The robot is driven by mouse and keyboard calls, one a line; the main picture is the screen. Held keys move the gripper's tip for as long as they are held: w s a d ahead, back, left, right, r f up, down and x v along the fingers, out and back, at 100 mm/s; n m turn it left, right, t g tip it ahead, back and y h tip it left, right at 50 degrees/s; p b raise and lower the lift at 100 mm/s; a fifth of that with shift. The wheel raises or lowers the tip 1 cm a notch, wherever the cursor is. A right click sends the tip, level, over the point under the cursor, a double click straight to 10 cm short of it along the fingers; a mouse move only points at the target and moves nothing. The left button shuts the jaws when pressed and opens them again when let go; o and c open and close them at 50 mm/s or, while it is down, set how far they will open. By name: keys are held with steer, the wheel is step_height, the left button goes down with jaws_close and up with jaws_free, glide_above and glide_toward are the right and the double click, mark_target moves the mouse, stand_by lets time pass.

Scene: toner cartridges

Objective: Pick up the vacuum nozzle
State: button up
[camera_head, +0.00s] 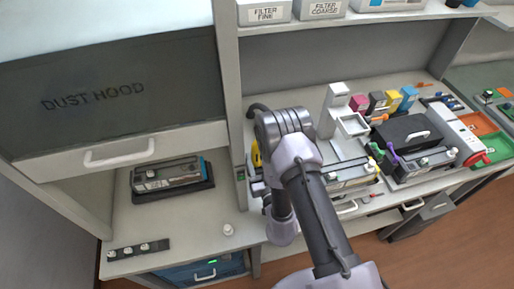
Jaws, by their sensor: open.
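I cannot clearly make out the vacuum nozzle. A black curved hose-like piece (257,107) shows just behind my arm, at the left end of the right-hand bench. Below it, a yellow and dark object (256,156) stands against the divider, partly hidden by my arm. I cannot tell whether either belongs to the nozzle. My gripper (259,188) shows only in small part, left of my folded arm and near the divider's lower end. Its jaws are open, with nothing seen in them. My arm hides much of it and the bench behind.
A dust hood (110,95) with a raised front covers the left bench, where a cartridge (168,174) lies on a black tray (172,193). A small white knob-like piece (228,230) stands near the front edge. The right bench is crowded with coloured cartridges (392,101) and a black box (407,132).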

mark_target(254, 143)
steer(key=x, duration=0.5)
steer(key=b+x, duration=0.1)
steer(key=x, duration=0.1)
steer(key=shift+w+a+f, duration=0.15)
steer(key=shift+w+f, duration=0.05)
steer(key=shift+f, duration=0.15)
jaws_close()
steer(key=shift+r, duration=0.1)
